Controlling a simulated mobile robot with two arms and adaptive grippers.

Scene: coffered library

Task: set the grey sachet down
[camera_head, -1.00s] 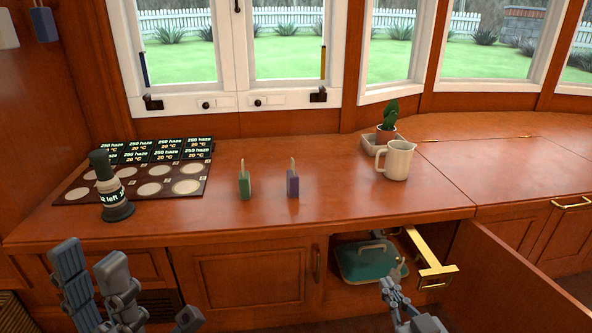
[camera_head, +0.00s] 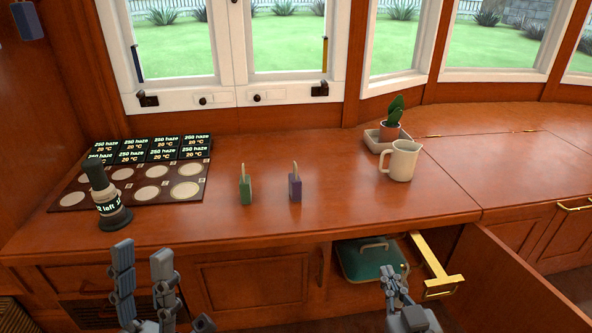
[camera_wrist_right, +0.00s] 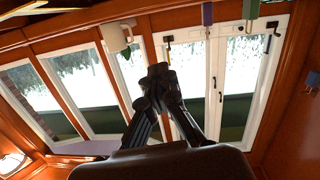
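I cannot make out a grey sachet in either view. My left gripper (camera_head: 142,258) is in front of the counter at the lower left, its two fingers apart and nothing visible between them. My right gripper (camera_head: 393,275) is low, in front of the open cupboard under the counter. In the right wrist view my right gripper (camera_wrist_right: 158,73) has its fingertips together, with no object visible between them.
The wooden counter (camera_head: 340,215) holds a dark-capped bottle (camera_head: 108,205), a panel of pale discs (camera_head: 72,199), green (camera_head: 245,190) and purple (camera_head: 295,187) tagged blocks, a cream jug (camera_head: 401,163) and a potted cactus (camera_head: 390,130). A teal case (camera_head: 372,264) sits in the cupboard beside its open door (camera_head: 510,285).

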